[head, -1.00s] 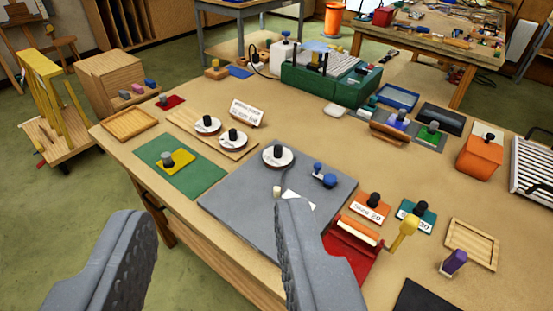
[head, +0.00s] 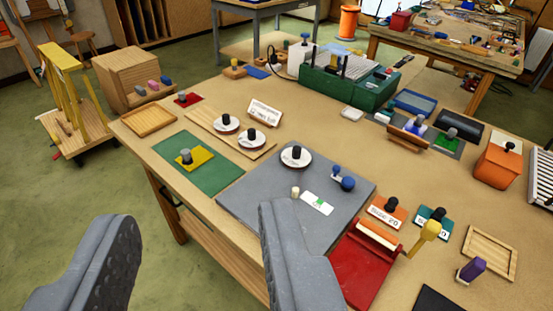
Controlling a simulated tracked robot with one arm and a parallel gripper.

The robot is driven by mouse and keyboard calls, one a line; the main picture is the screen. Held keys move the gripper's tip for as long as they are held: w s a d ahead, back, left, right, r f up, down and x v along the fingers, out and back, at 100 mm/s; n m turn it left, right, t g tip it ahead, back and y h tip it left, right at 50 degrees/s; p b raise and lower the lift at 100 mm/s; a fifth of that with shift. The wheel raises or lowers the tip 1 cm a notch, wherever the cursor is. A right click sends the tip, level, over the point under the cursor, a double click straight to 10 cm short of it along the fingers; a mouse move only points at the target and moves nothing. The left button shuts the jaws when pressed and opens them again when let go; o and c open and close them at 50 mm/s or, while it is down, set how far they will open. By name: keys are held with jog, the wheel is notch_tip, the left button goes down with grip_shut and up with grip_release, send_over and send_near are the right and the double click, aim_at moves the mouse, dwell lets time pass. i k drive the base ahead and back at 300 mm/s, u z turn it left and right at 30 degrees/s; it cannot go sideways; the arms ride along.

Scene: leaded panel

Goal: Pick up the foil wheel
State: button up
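Three white discs with black knobs look like wheels or reels of foil. One disc (head: 296,158) lies flat on the grey mat (head: 250,200), and two more, a left disc (head: 227,126) and a right disc (head: 251,142), lie on a wooden board (head: 200,122). I cannot tell for sure which one is the foil wheel. My gripper (head: 200,214) is open and empty, its two grey fingers wide apart at the near side of the table. The right finger covers part of the grey mat's near edge. No disc is between the fingers.
On the grey mat are a blue knobbed tool (head: 343,181), a small cream peg (head: 295,193) and a white card (head: 317,203). A red tray (head: 355,275) stands right of the mat. A green mat (head: 208,180) lies left. A sign (head: 264,112) stands behind the board.

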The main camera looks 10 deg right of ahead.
aim_at(295, 158)
jog(key=u, duration=1.5)
jog(key=i, duration=2.5)
jog(key=z, duration=3.2)
jog(key=i, duration=0.1)
jog(key=z, duration=0.4)
